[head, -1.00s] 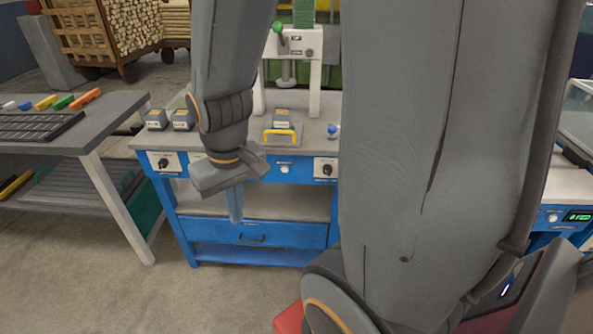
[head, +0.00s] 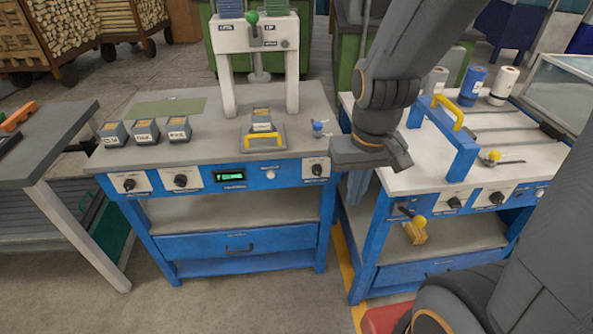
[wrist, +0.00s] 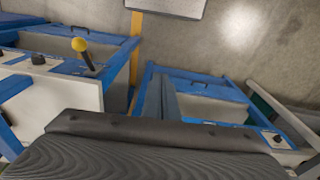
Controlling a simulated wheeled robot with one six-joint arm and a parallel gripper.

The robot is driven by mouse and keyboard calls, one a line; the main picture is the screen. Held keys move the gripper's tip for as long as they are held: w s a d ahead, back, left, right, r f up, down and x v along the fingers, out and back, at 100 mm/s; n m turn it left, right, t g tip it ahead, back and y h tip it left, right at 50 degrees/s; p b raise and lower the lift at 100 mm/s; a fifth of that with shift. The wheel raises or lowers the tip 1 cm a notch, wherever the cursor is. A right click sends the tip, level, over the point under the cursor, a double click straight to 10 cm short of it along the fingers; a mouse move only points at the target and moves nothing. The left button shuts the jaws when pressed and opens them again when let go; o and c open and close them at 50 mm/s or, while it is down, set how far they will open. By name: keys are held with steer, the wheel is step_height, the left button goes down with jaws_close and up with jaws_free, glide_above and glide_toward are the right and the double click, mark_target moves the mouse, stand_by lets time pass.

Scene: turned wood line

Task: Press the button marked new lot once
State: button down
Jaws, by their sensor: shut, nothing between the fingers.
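A small round white button (head: 270,174) sits on the blue front panel of the left bench, right of a small green-lit display (head: 230,177). The label under the button is too small to read, so I cannot tell whether it says new lot. My gripper (head: 357,192) points down in front of the gap between the two blue benches, right of the button and apart from it. It is shut and empty. Its fingers also show in the wrist view (wrist: 168,98).
The left bench (head: 215,138) carries a press (head: 256,38), small labelled bins and a yellow-handled block. Dark knobs flank the button. The right bench (head: 404,180) has a blue frame with a yellow handle (head: 448,110) and levers. Floor in front of the left bench is clear.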

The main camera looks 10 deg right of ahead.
steer(key=shift+d, duration=0.15)
steer(key=shift+s, duration=0.1)
steer(key=w+a+f+m+t, duration=0.3)
steer(key=w+a+f+m, duration=0.25)
steer(key=w+a, duration=0.3)
steer(key=w+a+f+m+t, duration=0.2)
steer(key=w+a+f+m, duration=0.2)
steer(key=w+a+m, duration=0.45)
step_height(320, 180, down, 10)
steer(key=m+t+h+p, duration=0.1)
steer(key=m+t+h, duration=0.2)
steer(key=m+h, duration=0.4)
steer(key=m, duration=0.3)
steer(key=shift+a+f, duration=0.2)
steer(key=shift+a, duration=0.2)
